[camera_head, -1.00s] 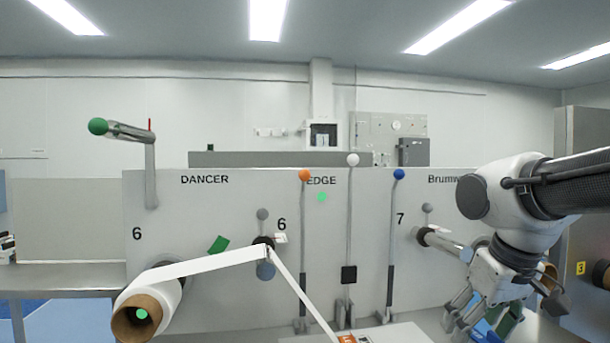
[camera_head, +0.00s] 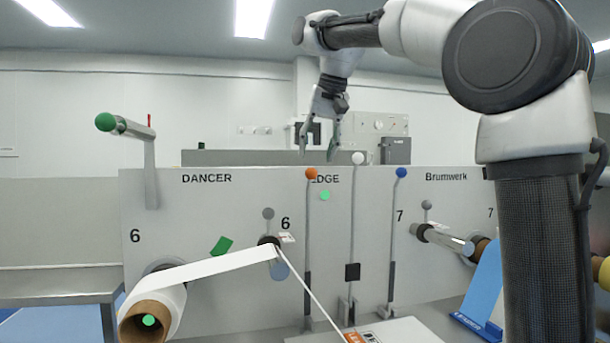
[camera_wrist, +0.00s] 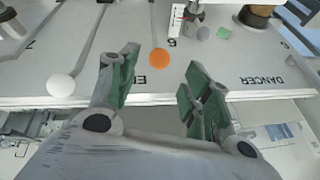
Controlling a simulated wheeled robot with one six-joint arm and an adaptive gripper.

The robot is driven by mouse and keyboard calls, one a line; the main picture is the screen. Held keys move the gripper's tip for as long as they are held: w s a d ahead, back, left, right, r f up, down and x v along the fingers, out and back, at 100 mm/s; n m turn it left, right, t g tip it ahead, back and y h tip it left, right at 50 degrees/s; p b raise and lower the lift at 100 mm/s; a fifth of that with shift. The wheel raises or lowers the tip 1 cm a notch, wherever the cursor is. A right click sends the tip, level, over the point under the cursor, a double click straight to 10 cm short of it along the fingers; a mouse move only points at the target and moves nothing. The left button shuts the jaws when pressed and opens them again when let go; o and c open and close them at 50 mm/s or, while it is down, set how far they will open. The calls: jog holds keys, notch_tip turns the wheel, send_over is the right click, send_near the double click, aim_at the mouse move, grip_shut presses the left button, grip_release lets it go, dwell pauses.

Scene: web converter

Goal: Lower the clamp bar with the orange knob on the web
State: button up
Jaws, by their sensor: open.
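The orange knob (camera_head: 311,173) tops a thin upright clamp bar (camera_head: 308,240) in front of the grey panel. In the wrist view the orange knob (camera_wrist: 159,58) shows beyond and between my fingers, apart from them. My gripper (camera_head: 318,158) is open and empty, pointing down just above and slightly right of the orange knob in the head view. Its green-padded fingers also show in the wrist view (camera_wrist: 158,85). The white web (camera_head: 215,265) runs from the roll (camera_head: 165,305) over a roller (camera_head: 279,262), then down to the right as a narrow strip.
A white knob (camera_head: 358,158) and a blue knob (camera_head: 401,173) top upright bars to the right. A green-ended handle (camera_head: 105,122) sticks out at the far left. A white board (camera_head: 395,332) lies low in front.

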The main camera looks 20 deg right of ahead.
aim_at(311, 174)
jog(key=x, duration=0.7)
jog(key=shift+f, duration=0.15)
grip_shut()
